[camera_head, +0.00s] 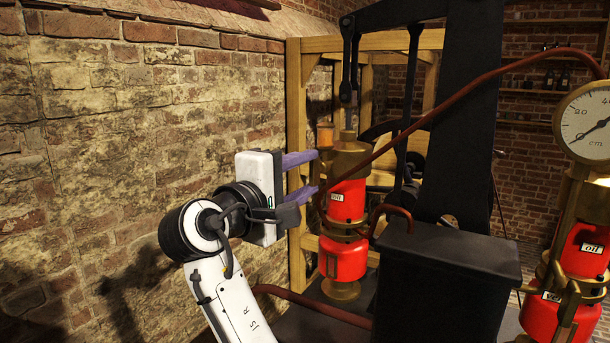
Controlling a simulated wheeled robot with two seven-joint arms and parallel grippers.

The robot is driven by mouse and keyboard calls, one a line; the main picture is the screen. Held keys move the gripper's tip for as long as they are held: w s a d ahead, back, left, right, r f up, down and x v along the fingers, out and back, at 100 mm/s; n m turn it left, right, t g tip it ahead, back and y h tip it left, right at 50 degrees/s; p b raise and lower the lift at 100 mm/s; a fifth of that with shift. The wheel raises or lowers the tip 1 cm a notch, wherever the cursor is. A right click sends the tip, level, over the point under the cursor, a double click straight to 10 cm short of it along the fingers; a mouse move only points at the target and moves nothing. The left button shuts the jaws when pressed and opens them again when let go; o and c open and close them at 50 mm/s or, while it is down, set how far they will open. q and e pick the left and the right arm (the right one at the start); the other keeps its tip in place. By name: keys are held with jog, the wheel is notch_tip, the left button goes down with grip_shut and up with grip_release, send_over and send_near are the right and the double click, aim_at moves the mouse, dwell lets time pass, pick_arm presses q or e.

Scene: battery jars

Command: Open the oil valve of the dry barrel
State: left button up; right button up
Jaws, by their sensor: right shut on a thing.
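Another red set (588,262), with a label reading "OIL", stands at the right edge. I cannot tell from the picture which is dry. My right gripper (317,173), with purple fingers, reaches from the left to the brass-coloured fitting at the left side of the left set's top. It is shut on a part there, apparently the oil valve, whose shape and position are mostly hidden by the fingers. My left gripper is not in view.
A round pressure gauge (587,122) stands above the right set. A dark box (445,285) and a black machine column (462,110) stand right of the left barrels. A copper pipe (468,85) crosses the column. A brick wall (130,130) closes the left side.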

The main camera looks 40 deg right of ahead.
jog(key=o, duration=1.1)
jog(key=shift+c, duration=0.2)
jog(key=shift+a, duration=0.1)
jog(key=b+v, duration=0.2)
jog(key=v, duration=0.8)
jog(key=shift+a, duration=0.1)
